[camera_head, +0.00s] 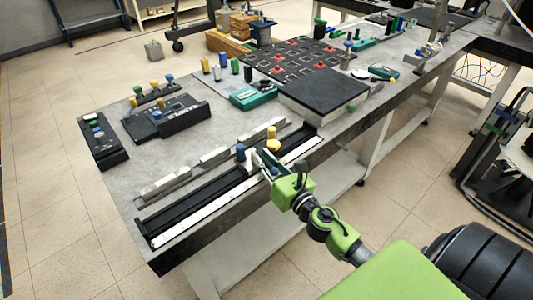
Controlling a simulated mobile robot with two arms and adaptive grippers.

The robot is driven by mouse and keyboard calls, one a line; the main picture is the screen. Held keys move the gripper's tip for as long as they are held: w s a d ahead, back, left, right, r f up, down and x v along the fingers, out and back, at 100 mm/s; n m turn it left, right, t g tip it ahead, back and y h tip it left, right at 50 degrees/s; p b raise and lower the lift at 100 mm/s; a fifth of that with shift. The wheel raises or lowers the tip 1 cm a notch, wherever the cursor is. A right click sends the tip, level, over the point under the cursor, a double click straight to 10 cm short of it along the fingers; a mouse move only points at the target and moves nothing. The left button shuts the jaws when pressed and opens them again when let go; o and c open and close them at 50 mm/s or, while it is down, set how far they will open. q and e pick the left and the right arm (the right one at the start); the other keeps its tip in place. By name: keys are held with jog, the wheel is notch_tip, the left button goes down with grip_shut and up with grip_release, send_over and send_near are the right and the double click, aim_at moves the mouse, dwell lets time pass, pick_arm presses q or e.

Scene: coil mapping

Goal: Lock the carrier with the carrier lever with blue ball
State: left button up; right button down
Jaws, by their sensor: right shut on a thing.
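A long black rail with a white scale strip (190,218) runs along the table's front edge. A lever with a blue ball (241,150) stands up from the carrier on this rail, near its middle. A yellow knob (272,132) stands just right of and behind it. My right gripper (256,161) reaches in from the lower right, low over the rail, and is shut at the blue-ball lever. The fingers and the gripper body hide most of the carrier and the lever's lower part. My left gripper is not in view.
A low grey block row (186,172) lies behind the rail. A black-topped box (323,92) stands right of it. Black fixtures with coloured knobs (168,117) and a teal case (252,95) stand farther back. The grey tabletop (212,133) between is mostly clear.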

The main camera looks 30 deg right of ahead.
jog(key=shift+d+n+y+b, duration=0.25)
jog(key=shift+n+y+b, duration=0.3)
jog(key=shift+y, duration=0.35)
jog(key=shift+n+y, duration=0.25)
jog(key=shift+y, duration=0.05)
jog(key=c, duration=2.1)
grip_release()
jog(key=shift+c, duration=0.2)
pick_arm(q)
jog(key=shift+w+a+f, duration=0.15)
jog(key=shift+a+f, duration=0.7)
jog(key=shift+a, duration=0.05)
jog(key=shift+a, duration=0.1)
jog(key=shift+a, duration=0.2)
pick_arm(e)
jog(key=s+d, duration=0.2)
jog(key=s, duration=0.9)
jog(key=shift+s, duration=0.4)
